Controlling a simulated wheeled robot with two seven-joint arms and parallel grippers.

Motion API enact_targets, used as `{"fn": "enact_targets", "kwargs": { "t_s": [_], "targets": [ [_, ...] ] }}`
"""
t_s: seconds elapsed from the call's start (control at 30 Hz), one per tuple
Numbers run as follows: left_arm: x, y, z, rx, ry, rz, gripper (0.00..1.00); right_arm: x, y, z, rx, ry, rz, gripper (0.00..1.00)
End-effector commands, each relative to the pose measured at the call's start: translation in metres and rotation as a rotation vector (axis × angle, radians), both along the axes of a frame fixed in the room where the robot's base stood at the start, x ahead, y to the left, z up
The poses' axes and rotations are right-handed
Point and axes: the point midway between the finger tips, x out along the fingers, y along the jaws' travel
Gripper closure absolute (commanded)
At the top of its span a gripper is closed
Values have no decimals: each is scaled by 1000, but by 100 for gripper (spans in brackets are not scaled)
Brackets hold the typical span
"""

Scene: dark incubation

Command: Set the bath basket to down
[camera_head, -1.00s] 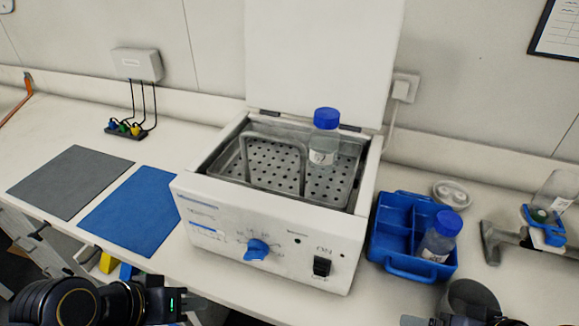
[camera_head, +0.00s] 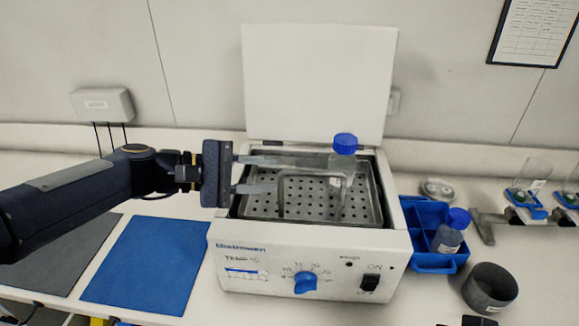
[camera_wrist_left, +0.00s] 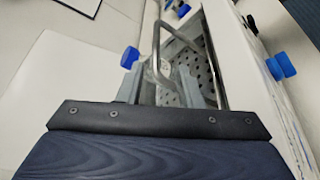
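The white water bath (camera_head: 312,240) stands with its lid (camera_head: 318,80) open upright. Its perforated metal basket (camera_head: 310,205) has a wire handle (camera_head: 281,196) rising on the left; I cannot tell the basket's exact height in the bath. A blue-capped bottle (camera_head: 344,162) stands upright in the basket. My left gripper (camera_head: 278,174) is open and reaches over the bath from the left, its fingertips near the handle. In the left wrist view the handle (camera_wrist_left: 156,45) rises between and beyond the open fingers (camera_wrist_left: 158,82). A dark sliver at the head view's bottom edge may be my right gripper.
A blue caddy (camera_head: 432,262) with a blue-capped bottle (camera_head: 451,232) stands right of the bath. A grey cup (camera_head: 490,288) is in front of it and a rack of vessels (camera_head: 525,195) farther right. Blue (camera_head: 150,265) and grey (camera_head: 60,265) mats lie left.

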Motion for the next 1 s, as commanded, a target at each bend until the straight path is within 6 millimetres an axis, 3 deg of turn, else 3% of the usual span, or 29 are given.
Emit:
{"fn": "enact_targets", "kwargs": {
  "t_s": [0.17, 0.6, 0.97, 1.0],
  "targets": [
    [9, -11, 2, -28, 13, 3, 67, 0, 0, 4, 0, 0, 0, 18],
    [28, -68, -11, -24, 11, 2, 67, 0, 0, 16, 0, 0, 0, 18],
    [30, -73, -14, -23, 10, 4, 67, 0, 0, 16, 0, 0, 0, 18],
    [30, -73, -14, -23, 10, 4, 73, 0, 0, 16, 0, 0, 0, 18]
  ]
}}
